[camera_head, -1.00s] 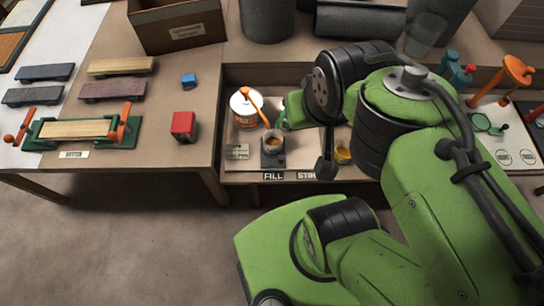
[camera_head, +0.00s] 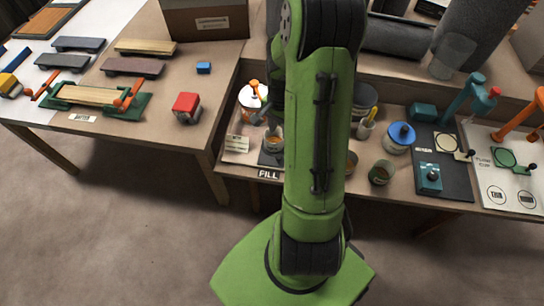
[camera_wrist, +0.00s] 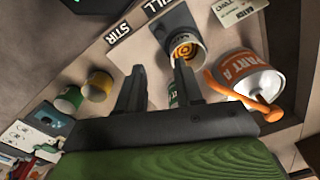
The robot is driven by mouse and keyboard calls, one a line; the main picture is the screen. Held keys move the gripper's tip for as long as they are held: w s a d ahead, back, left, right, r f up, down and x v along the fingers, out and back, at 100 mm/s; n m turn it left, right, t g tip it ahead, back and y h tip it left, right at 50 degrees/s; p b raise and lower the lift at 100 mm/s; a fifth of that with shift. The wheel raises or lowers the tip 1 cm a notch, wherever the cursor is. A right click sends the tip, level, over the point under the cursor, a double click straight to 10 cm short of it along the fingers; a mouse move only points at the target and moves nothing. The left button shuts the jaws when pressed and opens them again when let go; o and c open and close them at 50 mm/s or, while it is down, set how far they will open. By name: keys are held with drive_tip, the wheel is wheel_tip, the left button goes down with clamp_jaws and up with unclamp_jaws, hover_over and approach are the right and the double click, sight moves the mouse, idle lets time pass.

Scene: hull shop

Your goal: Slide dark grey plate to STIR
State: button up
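The dark grey plate (camera_head: 267,159) lies at the FILL label (camera_head: 269,174) in the head view, with a cup (camera_head: 273,144) standing on it. In the wrist view the cup (camera_wrist: 186,46) shows orange rings inside, and the plate (camera_wrist: 172,23) shows partly beside the FILL label. The STIR label (camera_wrist: 124,32) lies beside FILL in the wrist view; my arm hides it in the head view. My gripper (camera_wrist: 160,68) is open, its fingers apart and nothing seen between the tips. One finger points close to the cup; I cannot tell whether it touches.
A white and orange PART A can (camera_wrist: 247,75) with an orange handle stands beside the cup. A red block (camera_head: 186,107) sits on the left table. The floor in front is clear.

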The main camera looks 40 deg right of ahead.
sight(279, 156)
wheel_tip(279, 156, down, 15)
drive_tip(key=b, duration=0.4)
drive_tip(key=shift+r+b, duration=0.15)
drive_tip(key=shift+b, duration=0.2)
clamp_jaws()
